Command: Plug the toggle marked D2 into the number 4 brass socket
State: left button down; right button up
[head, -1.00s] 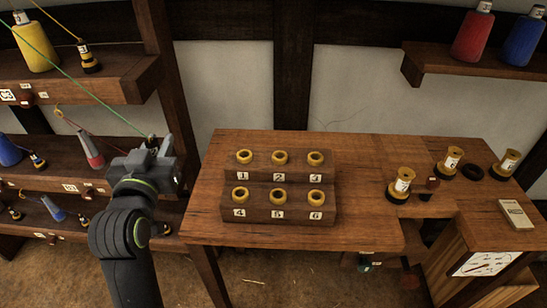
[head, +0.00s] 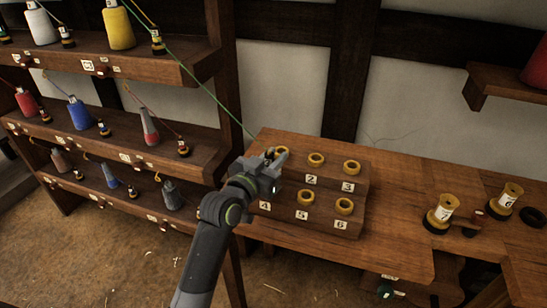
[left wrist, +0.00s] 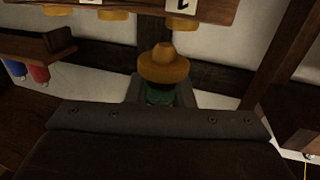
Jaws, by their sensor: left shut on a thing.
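My left gripper (head: 270,168) is at the left end of the stepped wooden socket block (head: 325,222), in front of it in the head view. It is shut on a toggle (left wrist: 165,66) with a tan, hat-shaped end and a dark green part between the jaws. The D2 mark cannot be read. A green cord (head: 205,88) runs from the upper left to the gripper. The number 4 label (head: 265,206) shows on the lower step, but its brass socket is hidden behind the gripper. The number 1 socket (head: 281,151) is partly covered. My right gripper is not in view.
Sockets 2 (head: 316,159), 3 (head: 351,166), 5 (head: 303,197) and 6 (head: 344,205) look empty. Thread racks with cones and toggles stand at the left. Brass spools, one marked 7 (head: 440,214), stand at the right of the bench (head: 400,185).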

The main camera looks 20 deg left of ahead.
pick_arm(q)
jog(key=shift+f+b, duration=1.05)
jog(key=shift+f, duration=0.55)
jog(key=shift+r, duration=0.1)
jog(key=shift+p, duration=0.3)
jog(key=shift+f+b, duration=0.55)
jog(key=shift+f, duration=0.1)
jog(key=c, duration=1.5)
grip_release()
jog(key=shift+c, duration=0.2)
jog(key=shift+s, duration=0.1)
